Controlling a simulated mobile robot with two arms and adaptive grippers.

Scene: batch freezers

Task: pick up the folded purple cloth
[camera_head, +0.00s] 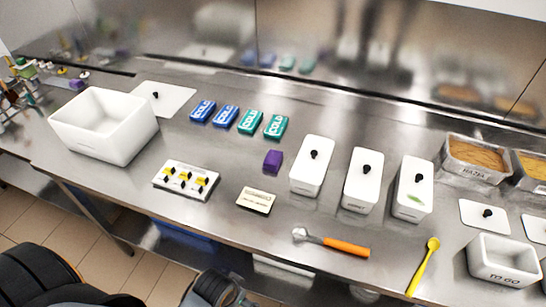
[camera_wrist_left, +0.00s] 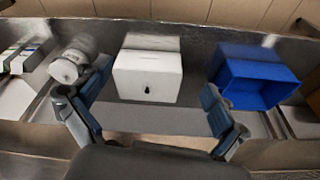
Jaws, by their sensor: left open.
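The folded purple cloth (camera_head: 272,161) is a small dark purple block lying on the steel counter (camera_head: 232,160), near the middle of the head view. It sits between the cold packs and a small labelled card, just left of the first white lidded tub. No gripper is near it. My left gripper (camera_wrist_left: 154,88) is open and empty in the left wrist view, its two blue-grey fingers wide apart. That view shows a white container (camera_wrist_left: 147,80) and a blue crate (camera_wrist_left: 262,78) beyond the fingers, but no cloth. My right gripper is not in view.
A white bin (camera_head: 105,138) stands at left. Blue and teal cold packs (camera_head: 238,118) lie behind the cloth. A switch panel (camera_head: 186,181), card (camera_head: 257,200), white tubs (camera_head: 312,175), orange-handled scoop (camera_head: 345,245) and yellow spoon (camera_head: 422,266) surround it. Bare steel lies left of the cloth.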

